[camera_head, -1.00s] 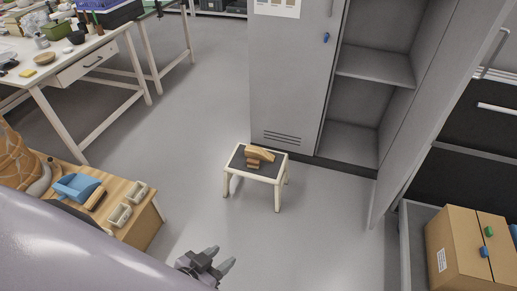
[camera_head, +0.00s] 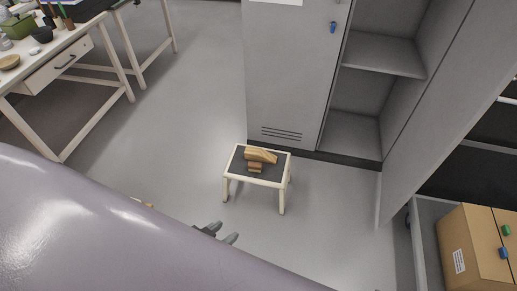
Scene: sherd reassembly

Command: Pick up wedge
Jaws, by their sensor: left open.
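A tan wooden wedge (camera_head: 261,155) lies on the dark top of a small cream stool (camera_head: 257,181), in the middle of the head view. A smaller brown wooden piece (camera_head: 254,167) shows at its front; I cannot tell whether the two are one object. My left gripper (camera_head: 222,234) is open and empty, below and left of the stool and apart from it. My own left arm hides most of the lower left of the view. My right gripper is not in view.
A grey cabinet (camera_head: 288,80) with an open door and bare shelves stands behind the stool. A cardboard box (camera_head: 468,248) sits on a grey cart at the lower right. A cluttered workbench (camera_head: 75,48) is at the upper left. The floor around the stool is clear.

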